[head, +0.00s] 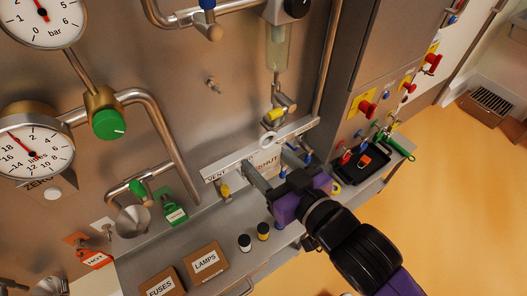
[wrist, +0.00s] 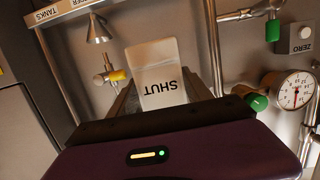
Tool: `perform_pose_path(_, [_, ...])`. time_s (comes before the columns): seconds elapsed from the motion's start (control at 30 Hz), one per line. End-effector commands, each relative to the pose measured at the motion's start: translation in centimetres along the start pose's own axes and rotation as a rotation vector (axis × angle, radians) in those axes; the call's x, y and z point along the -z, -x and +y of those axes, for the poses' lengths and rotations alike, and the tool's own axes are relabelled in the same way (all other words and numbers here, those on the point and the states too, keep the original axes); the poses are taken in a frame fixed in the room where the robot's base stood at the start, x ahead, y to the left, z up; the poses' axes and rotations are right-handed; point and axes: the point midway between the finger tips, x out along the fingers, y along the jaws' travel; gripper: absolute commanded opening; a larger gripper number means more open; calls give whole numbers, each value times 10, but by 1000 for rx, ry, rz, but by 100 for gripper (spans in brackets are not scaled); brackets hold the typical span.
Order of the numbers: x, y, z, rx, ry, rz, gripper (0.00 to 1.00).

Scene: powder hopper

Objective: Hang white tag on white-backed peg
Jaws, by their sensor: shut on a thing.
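My gripper (head: 274,170) is shut on the white tag (head: 266,158), which is held up in front of the panel near the labelled rail. In the wrist view the white tag (wrist: 158,72) reads SHUT upside down between the fingers of my gripper (wrist: 162,92). The white-backed peg (head: 105,228) is at the lower left of the head view, well left of my gripper, and looks empty. An orange-backed peg (head: 76,237) beside it bears a red HOT tag (head: 96,260). I cannot make out the white-backed peg in the wrist view.
A green tag (head: 176,214) hangs right of the white-backed peg. A metal cone (head: 133,219) and bent pipe (head: 160,130) stand out nearby. FUSES (head: 160,284) and LAMPS (head: 206,261) boxes and two small bottles (head: 245,242) sit on the shelf. A black tray (head: 362,165) is at right.

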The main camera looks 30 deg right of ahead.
Motion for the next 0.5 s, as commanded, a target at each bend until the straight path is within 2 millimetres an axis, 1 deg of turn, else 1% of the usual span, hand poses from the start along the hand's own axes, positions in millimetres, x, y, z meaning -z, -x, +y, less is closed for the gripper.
perform_pose_path(0.5, [-5,29,0,0,-1,-2,18])
